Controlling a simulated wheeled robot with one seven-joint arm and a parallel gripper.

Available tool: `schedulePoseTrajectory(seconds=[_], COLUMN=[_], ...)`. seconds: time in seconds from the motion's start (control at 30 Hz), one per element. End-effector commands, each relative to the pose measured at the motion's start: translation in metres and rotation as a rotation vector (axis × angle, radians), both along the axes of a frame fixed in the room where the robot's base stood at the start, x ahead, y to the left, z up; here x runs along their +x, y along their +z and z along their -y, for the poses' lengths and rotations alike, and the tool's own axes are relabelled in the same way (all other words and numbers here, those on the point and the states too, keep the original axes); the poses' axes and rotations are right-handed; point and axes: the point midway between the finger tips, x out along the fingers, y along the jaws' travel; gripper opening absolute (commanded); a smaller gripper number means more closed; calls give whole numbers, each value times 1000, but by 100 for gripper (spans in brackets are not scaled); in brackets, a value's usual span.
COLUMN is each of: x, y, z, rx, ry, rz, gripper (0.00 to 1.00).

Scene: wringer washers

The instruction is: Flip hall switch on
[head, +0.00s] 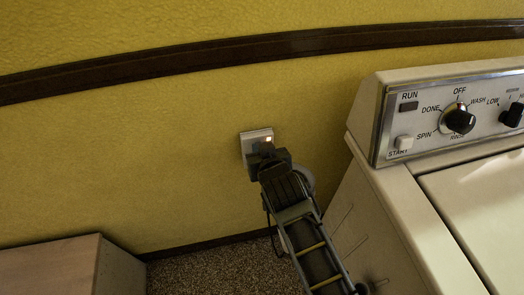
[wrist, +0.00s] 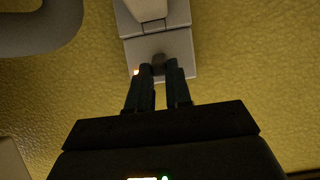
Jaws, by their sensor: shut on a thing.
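The hall switch (head: 250,137) is a pale square plate on the yellow wall, left of the washer. A small light glows near its upper right corner. My gripper (head: 264,151) is at the plate and covers its lower part. In the wrist view, the fingers of my gripper (wrist: 160,71) are shut on a small dark toggle (wrist: 158,60) that stands out from the switch plate (wrist: 178,42). The orange light (wrist: 136,71) shows beside one finger. The fingers hide part of the toggle, so I cannot tell its exact position.
A cream washer (head: 385,205) with a knob panel (head: 450,115) stands close on the right of my arm. A brown box-like piece (head: 50,270) stands at the lower left. A dark rail (head: 200,62) crosses the wall above. Speckled floor (head: 210,270) is open between them.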

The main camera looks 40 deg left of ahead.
Motion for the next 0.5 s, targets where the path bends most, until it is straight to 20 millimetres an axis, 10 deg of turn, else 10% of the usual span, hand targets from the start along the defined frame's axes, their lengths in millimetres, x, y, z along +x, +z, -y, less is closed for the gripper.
schedulePoseTrajectory(seconds=[0.5], x=[3], y=[7], z=[-4], rx=[-130], ry=[0], rz=[-111], gripper=[0])
